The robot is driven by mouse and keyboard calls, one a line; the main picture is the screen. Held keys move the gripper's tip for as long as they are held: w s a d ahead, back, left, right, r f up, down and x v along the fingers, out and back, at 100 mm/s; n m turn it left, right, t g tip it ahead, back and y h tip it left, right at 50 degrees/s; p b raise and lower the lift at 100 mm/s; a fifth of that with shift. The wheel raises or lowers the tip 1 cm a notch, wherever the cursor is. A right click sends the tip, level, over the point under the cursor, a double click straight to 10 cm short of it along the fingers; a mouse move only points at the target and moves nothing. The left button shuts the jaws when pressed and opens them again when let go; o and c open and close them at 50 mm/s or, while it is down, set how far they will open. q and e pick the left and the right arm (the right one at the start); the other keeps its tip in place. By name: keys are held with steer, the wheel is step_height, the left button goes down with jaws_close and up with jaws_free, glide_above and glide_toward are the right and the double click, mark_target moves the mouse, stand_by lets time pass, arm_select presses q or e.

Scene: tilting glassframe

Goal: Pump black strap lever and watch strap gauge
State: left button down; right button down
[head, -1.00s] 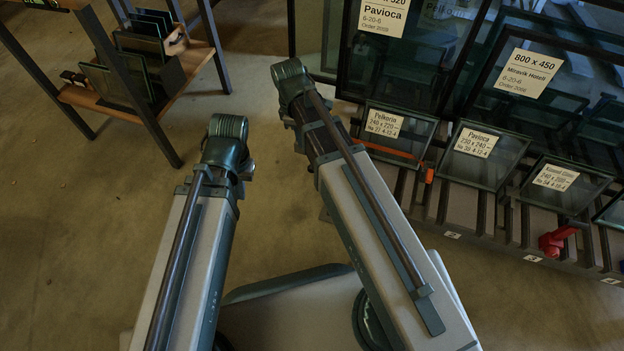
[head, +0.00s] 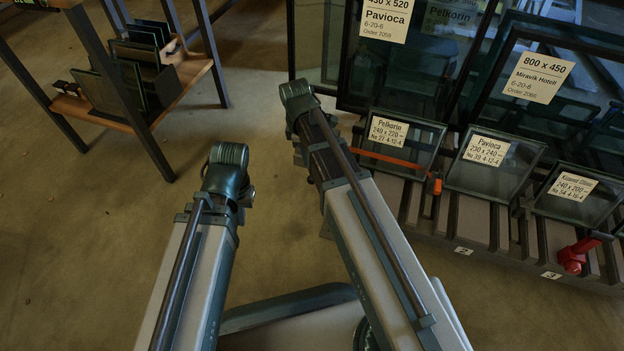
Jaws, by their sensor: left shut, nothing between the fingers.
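I cannot make out a black strap lever or a strap gauge in the head view. An orange strap (head: 385,158) runs across the leftmost small glass pane (head: 428,139) on the rack, with an orange fitting (head: 437,184) at its right end. A red clamp-like part (head: 575,255) sits on the rack's front slats at the right. My left gripper (head: 245,195) shows only in small part at the end of the left arm, shut and empty, away from the rack. My right arm reaches toward the rack's left end; its gripper is hidden.
Small labelled panes (head: 493,162) lean along the slatted rack (head: 480,222), with large framed panes (head: 525,80) behind. A shelf cart (head: 98,118) holding dark panels stands at the upper left. The floor (head: 85,250) between cart and arms is clear.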

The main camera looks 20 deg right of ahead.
mark_target(309, 180)
steer(key=shift+s+d+f+b, duration=0.1)
steer(key=shift+d+f+b, duration=0.05)
steer(key=shift+f+b, duration=1.65)
steer(key=shift+s+d+f+b, duration=0.1)
steer(key=shift+d+f+b, duration=0.05)
steer(key=shift+f+b, duration=1.6)
steer(key=shift+r, duration=0.1)
step_height(309, 180, down, 5)
steer(key=b, duration=0.4)
steer(key=shift+r, duration=0.45)
steer(key=a, duration=0.1)
steer(key=w+a+r+p, duration=0.1)
steer(key=shift+w+a, duration=0.15)
steer(key=shift+a, duration=0.25)
